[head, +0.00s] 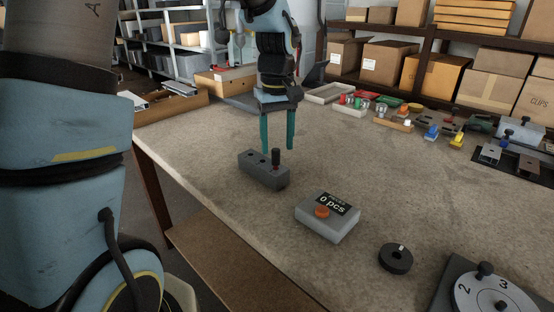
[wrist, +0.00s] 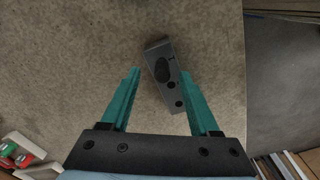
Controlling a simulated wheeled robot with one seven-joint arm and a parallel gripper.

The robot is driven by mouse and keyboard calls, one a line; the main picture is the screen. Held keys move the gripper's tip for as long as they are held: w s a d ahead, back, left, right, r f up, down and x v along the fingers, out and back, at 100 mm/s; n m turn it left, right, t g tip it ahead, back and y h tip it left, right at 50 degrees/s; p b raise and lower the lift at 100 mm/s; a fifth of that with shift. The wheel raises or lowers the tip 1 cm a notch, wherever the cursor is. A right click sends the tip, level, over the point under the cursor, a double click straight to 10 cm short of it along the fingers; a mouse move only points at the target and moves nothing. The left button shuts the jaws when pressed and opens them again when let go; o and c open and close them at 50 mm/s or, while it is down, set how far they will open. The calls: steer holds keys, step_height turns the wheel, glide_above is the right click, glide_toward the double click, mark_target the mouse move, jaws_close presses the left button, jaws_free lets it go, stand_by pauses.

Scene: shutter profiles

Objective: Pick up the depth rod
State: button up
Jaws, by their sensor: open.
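The depth rod (head: 276,158) is a short dark rod with a rounded top, standing upright in one end of a grey block (head: 258,170) on the table. In the wrist view the dark top of the rod (wrist: 163,72) shows at the far end of the block (wrist: 158,47), with smaller round holes along the rest. My gripper (head: 278,149) has two teal fingers pointing down, spread apart and empty, over the rod's end of the block. In the wrist view my gripper (wrist: 160,75) has the rod top between its fingertip lines; I see no contact.
A grey counter box (head: 327,218) reading "0 pcs", a black round knob (head: 395,258) and a numbered dial (head: 492,294) lie to the right of the block. Trays and small parts (head: 365,105) line the back. Bare tabletop surrounds the block.

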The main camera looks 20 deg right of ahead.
mark_target(276, 149)
steer(key=shift+w+a+f+p, duration=0.15)
steer(key=shift+f+p, duration=0.4)
steer(key=shift+f, duration=1.7)
jaws_close()
